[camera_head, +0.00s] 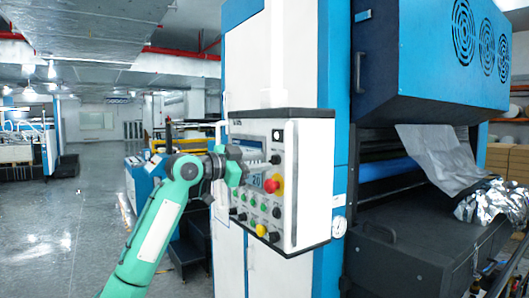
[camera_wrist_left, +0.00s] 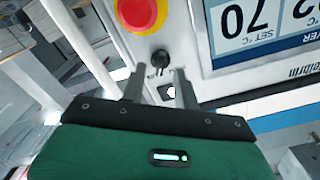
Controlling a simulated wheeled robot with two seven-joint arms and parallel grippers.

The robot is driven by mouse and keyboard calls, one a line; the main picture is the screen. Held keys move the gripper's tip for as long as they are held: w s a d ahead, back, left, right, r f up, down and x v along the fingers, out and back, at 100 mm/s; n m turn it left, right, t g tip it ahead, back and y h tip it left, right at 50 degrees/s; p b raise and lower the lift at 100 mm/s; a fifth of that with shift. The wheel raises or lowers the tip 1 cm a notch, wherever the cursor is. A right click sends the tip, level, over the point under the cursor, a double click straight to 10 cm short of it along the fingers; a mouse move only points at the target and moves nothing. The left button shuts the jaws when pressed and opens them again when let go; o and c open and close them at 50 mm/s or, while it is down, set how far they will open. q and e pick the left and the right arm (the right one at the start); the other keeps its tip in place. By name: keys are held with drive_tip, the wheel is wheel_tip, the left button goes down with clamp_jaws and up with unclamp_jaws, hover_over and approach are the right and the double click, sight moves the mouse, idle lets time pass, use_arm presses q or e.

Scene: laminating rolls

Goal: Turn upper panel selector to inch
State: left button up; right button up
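The white control panel (camera_head: 312,190) faces my left arm in the head view. A black selector knob (camera_head: 276,159) sits on its face above the red button; the wrist view, where the panel is upside down, shows the knob (camera_wrist_left: 160,60) beside the red button. My left gripper (camera_head: 243,168) is at the panel's upper part in the head view. In the wrist view the left gripper (camera_wrist_left: 159,76) is open, its two fingers apart. The knob appears just beyond and between the fingertips; contact cannot be told. The knob's marking is too small to read. My right gripper is out of view.
A red emergency button with a yellow ring (camera_head: 273,186) lies close below the knob. A display (camera_wrist_left: 240,25) lies beside it. Several small buttons fill the lower panel. The blue machine housing (camera_head: 430,50) stands to the right; open floor (camera_head: 60,220) lies left.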

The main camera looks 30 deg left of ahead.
sight(274, 160)
use_arm(q)
drive_tip(key=shift+p+x, duration=0.3)
drive_tip(key=shift+x, duration=0.8)
clamp_jaws()
drive_tip(key=shift+w+n, duration=0.1)
drive_tip(key=shift+n, duration=0.4)
drive_tip(key=n+p, duration=0.1)
drive_tip(key=n, duration=0.3)
drive_tip(key=shift+n, duration=0.4)
drive_tip(key=n+p, duration=0.1)
drive_tip(key=n, duration=0.5)
drive_tip(key=shift+a, duration=0.1)
